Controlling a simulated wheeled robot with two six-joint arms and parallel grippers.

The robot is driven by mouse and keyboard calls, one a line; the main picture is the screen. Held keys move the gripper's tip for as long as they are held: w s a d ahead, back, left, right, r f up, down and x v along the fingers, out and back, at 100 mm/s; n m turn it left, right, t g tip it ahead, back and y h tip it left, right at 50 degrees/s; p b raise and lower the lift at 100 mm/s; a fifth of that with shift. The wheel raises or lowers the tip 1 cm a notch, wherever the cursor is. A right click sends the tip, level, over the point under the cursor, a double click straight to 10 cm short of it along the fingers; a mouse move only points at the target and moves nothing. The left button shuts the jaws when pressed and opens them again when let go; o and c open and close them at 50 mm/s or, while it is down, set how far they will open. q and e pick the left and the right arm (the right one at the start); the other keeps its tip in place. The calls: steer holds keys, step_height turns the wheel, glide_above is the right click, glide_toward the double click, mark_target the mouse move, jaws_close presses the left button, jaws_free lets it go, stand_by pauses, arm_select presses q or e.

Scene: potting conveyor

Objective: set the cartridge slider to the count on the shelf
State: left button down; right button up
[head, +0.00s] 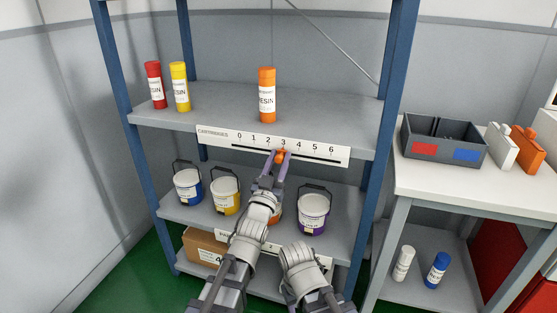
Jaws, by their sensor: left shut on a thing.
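The label strip (215,137) on the upper shelf's front edge reads CARTRIDGES with a scale from 0 to 6. Its slider knob (281,157) is orange and sits on the slot about below the 3. My left gripper (280,155) is shut on the slider knob and partly hides it. On the shelf (220,104) stand three upright resin cartridges: a red one (154,86) and a yellow one (179,87) at left, and an orange one (267,95) near the middle. My right arm shows low in the picture; its gripper fingers cannot be seen.
Below are paint buckets: blue (188,187), yellow (225,196), purple (313,213), and an orange one mostly hidden by my left arm. A cardboard box (200,246) sits on the bottom shelf. At right, a table (430,184) bears a grey divided bin (443,145).

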arm_select(q)
steer(key=shift+s+d, duration=0.1)
steer(key=shift+d, duration=0.1)
steer(key=shift+a, duration=0.2)
steer(key=c, duration=0.6)
jaws_free()
arm_select(e)
steer(key=shift+d, duration=0.1)
arm_select(q)
steer(key=shift+f, duration=0.1)
steer(key=b+v, duration=0.3)
steer(key=v, duration=0.4)
steer(key=shift+s, duration=0.35)
arm_select(e)
steer(key=f, duration=0.1)
steer(key=s+a+f, duration=0.1)
steer(key=f, duration=0.1)
steer(key=shift+s, duration=0.15)
arm_select(q)
steer(key=shift+f, duration=0.1)
